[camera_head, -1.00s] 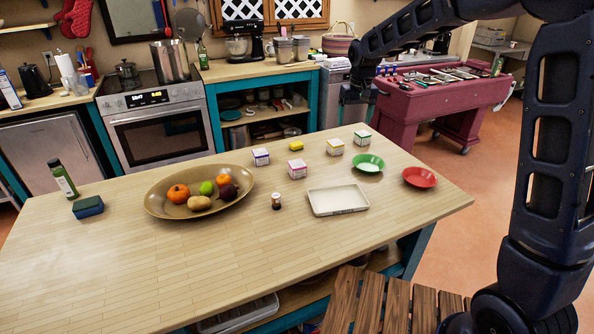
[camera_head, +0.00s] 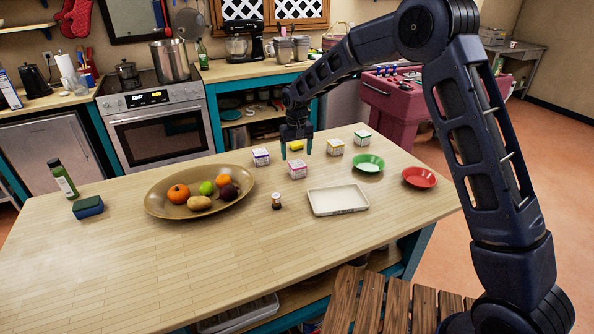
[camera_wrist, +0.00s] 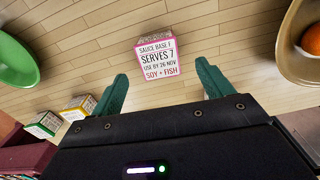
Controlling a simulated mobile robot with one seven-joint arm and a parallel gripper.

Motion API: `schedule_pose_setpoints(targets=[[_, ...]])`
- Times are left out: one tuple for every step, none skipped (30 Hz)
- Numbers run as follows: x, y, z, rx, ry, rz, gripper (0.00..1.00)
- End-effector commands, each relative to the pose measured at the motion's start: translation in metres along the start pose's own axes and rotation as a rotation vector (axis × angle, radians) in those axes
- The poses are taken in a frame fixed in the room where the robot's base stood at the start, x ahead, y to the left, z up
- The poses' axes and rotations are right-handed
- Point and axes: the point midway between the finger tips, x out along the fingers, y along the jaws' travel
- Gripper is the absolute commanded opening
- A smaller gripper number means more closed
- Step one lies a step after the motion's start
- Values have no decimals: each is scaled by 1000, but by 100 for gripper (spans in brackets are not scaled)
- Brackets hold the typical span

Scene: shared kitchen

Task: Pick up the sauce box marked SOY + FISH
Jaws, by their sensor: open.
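The sauce box marked SOY + FISH (camera_wrist: 159,60) is a small white box with a pink edge. In the wrist view its lettered top shows just beyond and between my two green fingertips. In the head view the pink-edged box (camera_head: 297,170) stands on the wooden counter, just nearer the camera than my gripper. My gripper (camera_head: 296,155) points down above the counter, open and empty; the fingers also show spread apart in the wrist view (camera_wrist: 162,76).
A purple-edged box (camera_head: 261,157) stands left of my gripper; yellow-edged (camera_head: 335,147) and green-edged (camera_head: 362,138) boxes stand right.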

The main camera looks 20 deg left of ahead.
Motion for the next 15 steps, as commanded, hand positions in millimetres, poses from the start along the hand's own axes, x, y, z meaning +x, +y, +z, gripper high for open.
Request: schedule_pose_setpoints(targets=[[9,0,0,0,-3,1,79],[14,0,0,0,-4,1,79],[18,0,0,0,-3,0,79],[21,0,0,0,-1,0,79],[23,0,0,0,-1,0,79],[25,0,0,0,-1,0,79],[26,0,0,0,-1,0,79],[28,0,0,0,-1,0,79],[30,0,0,0,-1,0,79],[32,0,0,0,-1,0,79],[34,0,0,0,-2,0,79],[38,1,0,0,-2,0,79],[42,1,0,0,-2,0,79],[46,1,0,0,-3,0,79],[52,1,0,0,-3,0,79]])
